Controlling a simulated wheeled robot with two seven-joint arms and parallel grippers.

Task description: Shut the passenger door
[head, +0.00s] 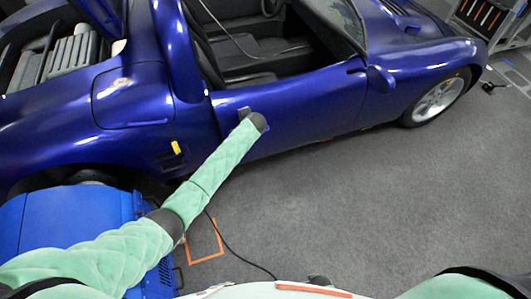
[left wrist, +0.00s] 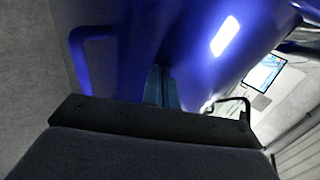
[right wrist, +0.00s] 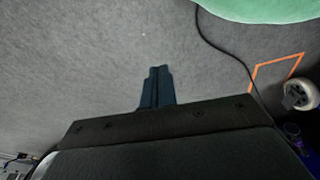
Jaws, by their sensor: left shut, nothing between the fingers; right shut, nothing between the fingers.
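The passenger door (head: 310,112) is the glossy blue side panel of an open-top car. It looks nearly in line with the body; I cannot tell whether a small gap stays at its rear edge. My left gripper (head: 243,113) is at the upper rear part of the door, mostly hidden behind my wrist. In the left wrist view its fingers (left wrist: 159,84) are together, pointing at the blue surface (left wrist: 190,45); contact is unclear. In the right wrist view my right gripper (right wrist: 156,86) is shut, empty, over grey floor.
Blue equipment (head: 70,235) stands by the rear wheel at lower left. A black cable (head: 235,252) and an orange floor marking (head: 205,258) lie on the floor. Grey floor (head: 370,190) beside the door is clear.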

